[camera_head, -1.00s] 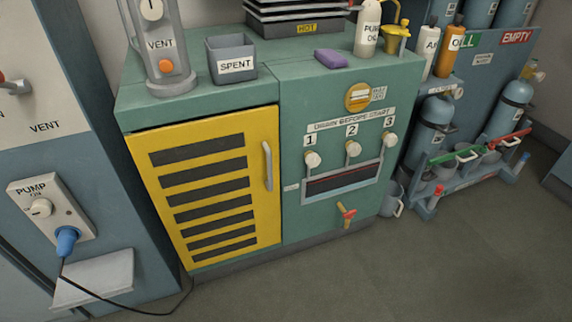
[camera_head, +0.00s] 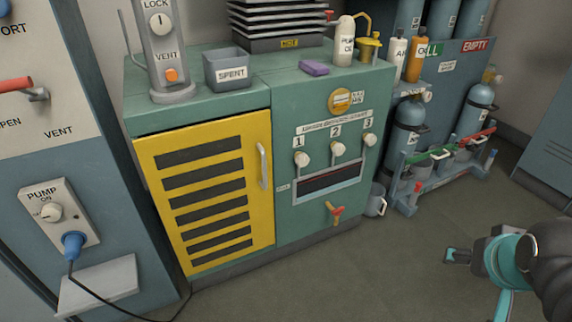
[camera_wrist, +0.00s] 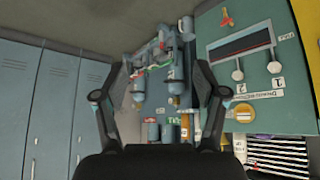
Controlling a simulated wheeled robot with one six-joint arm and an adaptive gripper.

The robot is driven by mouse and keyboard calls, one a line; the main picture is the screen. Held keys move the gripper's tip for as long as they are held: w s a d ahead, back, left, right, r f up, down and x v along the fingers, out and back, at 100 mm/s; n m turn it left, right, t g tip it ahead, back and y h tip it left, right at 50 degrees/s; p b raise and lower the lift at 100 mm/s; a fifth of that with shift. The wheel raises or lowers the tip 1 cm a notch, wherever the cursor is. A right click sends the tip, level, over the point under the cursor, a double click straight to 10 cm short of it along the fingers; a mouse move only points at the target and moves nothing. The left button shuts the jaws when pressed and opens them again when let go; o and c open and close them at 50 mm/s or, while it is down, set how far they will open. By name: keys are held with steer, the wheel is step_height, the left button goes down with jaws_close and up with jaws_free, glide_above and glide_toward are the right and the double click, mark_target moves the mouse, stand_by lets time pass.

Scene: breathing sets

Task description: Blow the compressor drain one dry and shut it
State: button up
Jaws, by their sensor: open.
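Drain one is the left white knob (camera_head: 301,160) under the label 1 on the green compressor cabinet (camera_head: 318,226). It also shows as the right knob (camera_wrist: 274,67) in the upside-down wrist view. Knobs two (camera_head: 338,149) and three (camera_head: 369,139) sit to its right in the head view. A dark window (camera_head: 328,181) with a reddish line lies below them. Whether drain one is open or shut cannot be told. My gripper (camera_head: 476,276) is open and empty at the lower right, well away from the knobs. Its two spread fingers (camera_wrist: 160,80) frame distant bottles in the wrist view.
A red-handled tap (camera_head: 334,212) projects low on the cabinet front. The yellow louvred door (camera_head: 207,190) with its handle is at left. A SPENT bin (camera_head: 227,70) and a purple block (camera_head: 314,68) sit on top. A cylinder rack (camera_head: 447,165) stands at right. The floor in front is clear.

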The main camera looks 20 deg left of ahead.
steer(key=w+a+f+n+t, duration=0.15)
steer(key=w+a, duration=0.25)
steer(key=w, duration=0.8)
steer(key=n+t+y+b, duration=0.25)
steer(key=n+y, duration=0.25)
steer(key=y, duration=0.9)
glide_toward(304, 163)
steer(key=shift+t, duration=0.3)
steer(key=p+x, duration=0.1)
steer(key=x, duration=1)
steer(key=shift+s+a+f+p, duration=0.1)
steer(key=shift+s+f+p, duration=0.1)
steer(key=shift+p, duration=0.15)
steer(key=c, duration=1.1)
